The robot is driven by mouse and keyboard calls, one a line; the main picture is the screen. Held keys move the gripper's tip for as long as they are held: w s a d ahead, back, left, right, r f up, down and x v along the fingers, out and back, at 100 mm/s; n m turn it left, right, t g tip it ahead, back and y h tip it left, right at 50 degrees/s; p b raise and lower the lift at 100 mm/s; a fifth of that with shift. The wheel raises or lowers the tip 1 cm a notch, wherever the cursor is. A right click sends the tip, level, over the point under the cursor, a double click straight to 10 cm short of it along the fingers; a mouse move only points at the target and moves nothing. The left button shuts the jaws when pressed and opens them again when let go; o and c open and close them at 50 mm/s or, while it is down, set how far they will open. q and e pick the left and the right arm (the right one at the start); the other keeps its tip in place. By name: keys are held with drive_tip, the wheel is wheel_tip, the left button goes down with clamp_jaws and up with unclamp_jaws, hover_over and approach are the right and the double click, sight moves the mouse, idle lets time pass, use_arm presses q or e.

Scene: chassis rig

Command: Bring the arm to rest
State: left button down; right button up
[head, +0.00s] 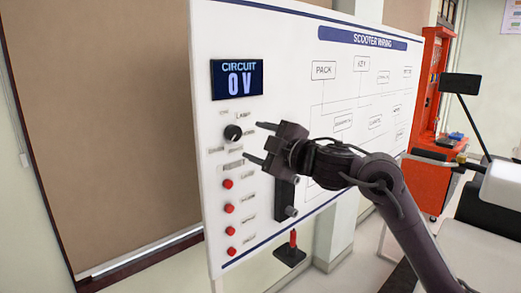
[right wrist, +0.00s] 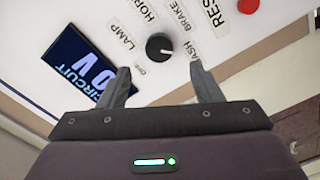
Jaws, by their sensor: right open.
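My right gripper (head: 257,142) is open and empty in front of the white panel (head: 300,100). Its fingers point left, just right of a black rotary knob (head: 233,132). In the right wrist view the open fingers (right wrist: 160,72) stand either side of the knob (right wrist: 159,46), which lies beyond their tips; I see no contact. My right arm (head: 385,185) reaches in from the lower right. My left gripper is not in view.
A display (head: 237,79) on the panel reads 0 V. Several red buttons (head: 228,184) run down below the knob. A red-handled part (head: 292,240) on a black base is below the panel. An orange cabinet (head: 430,110) and a white-topped object (head: 500,185) stand at right.

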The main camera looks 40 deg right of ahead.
drive_tip(key=shift+s, duration=0.25)
idle(0.4)
